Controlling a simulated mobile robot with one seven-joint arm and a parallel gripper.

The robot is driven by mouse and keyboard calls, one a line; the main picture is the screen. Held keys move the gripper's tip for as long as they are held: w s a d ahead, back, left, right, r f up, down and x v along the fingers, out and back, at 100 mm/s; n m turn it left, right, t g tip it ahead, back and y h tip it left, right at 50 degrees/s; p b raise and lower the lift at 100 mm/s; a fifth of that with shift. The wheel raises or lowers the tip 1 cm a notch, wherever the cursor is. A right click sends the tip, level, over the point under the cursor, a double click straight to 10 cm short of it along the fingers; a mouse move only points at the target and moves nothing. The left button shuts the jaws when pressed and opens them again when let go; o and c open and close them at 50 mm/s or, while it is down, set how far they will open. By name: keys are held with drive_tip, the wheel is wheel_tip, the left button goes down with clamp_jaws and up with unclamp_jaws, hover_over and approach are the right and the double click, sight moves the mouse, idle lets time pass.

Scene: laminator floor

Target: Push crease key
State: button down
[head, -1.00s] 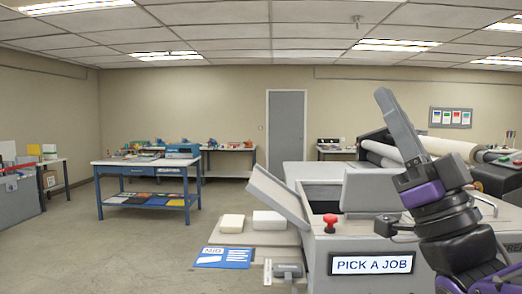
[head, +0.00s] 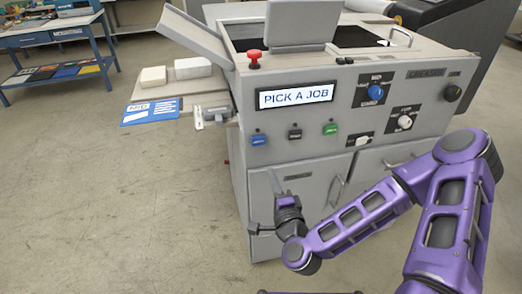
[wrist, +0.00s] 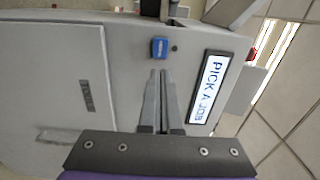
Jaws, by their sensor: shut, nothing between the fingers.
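A grey machine (head: 300,155) fills the middle of the head view, with a lit display (head: 295,96) reading PICK A JOB. Below the display are a blue key (head: 258,139), a black key (head: 295,132) and a green key (head: 330,128). Their lettering is too small to read, so I cannot tell which is the crease key. My gripper (head: 271,172) is shut and empty, below the blue key in front of the lower door. In the wrist view, my fingertips (wrist: 158,72) point towards the blue key (wrist: 160,47), apparently apart from it.
A red mushroom button (head: 254,60) stands on the machine's top left. Blue (head: 376,92) and white (head: 404,122) knobs are right of the display. A side shelf (head: 185,82) with white blocks sticks out left.

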sight(258, 142)
drive_tip(key=b+x, duration=0.8)
drive_tip(key=x, duration=0.4)
drive_tip(key=shift+w+a+f, duration=0.1)
drive_tip(key=shift+w, duration=0.15)
